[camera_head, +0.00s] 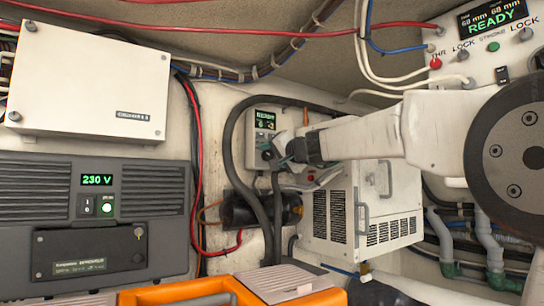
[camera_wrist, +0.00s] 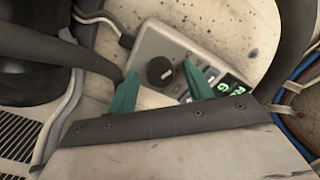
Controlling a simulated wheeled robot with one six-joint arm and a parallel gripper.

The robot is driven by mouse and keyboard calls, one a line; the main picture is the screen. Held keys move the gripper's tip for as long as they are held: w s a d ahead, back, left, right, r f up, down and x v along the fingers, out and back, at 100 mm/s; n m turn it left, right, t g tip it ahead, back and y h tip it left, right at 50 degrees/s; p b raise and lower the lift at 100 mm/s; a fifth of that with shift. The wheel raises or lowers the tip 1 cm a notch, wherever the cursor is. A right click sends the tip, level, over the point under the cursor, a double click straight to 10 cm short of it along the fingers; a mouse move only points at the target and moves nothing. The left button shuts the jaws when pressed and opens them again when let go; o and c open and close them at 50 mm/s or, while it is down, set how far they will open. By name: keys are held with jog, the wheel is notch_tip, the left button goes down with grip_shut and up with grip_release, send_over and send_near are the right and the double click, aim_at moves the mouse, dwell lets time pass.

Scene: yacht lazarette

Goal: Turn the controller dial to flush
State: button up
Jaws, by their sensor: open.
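The controller (camera_head: 264,120) is a small pale box on the back wall with a lit green display. It also shows in the wrist view (camera_wrist: 150,46), tilted, with its display (camera_wrist: 229,83) at the right. Its dial (camera_wrist: 160,71) is a round black knob with a light mark near its lower edge. My gripper (camera_wrist: 158,70) has two green fingers and is open. In the wrist view the fingertips lie on either side of the dial, with a visible gap on each side. Whether they reach its depth I cannot tell. In the head view my gripper (camera_head: 278,153) is at the controller's lower part and covers some of it.
A white vented unit (camera_head: 345,210) with handles stands below my arm. A thick black hose (camera_head: 228,150) curves close to the controller's left. A grey 230 V unit (camera_head: 60,220) is at left, an orange case (camera_head: 190,289) in front. A READY panel (camera_head: 490,65) is upper right.

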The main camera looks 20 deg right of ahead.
jog(key=c, duration=1)
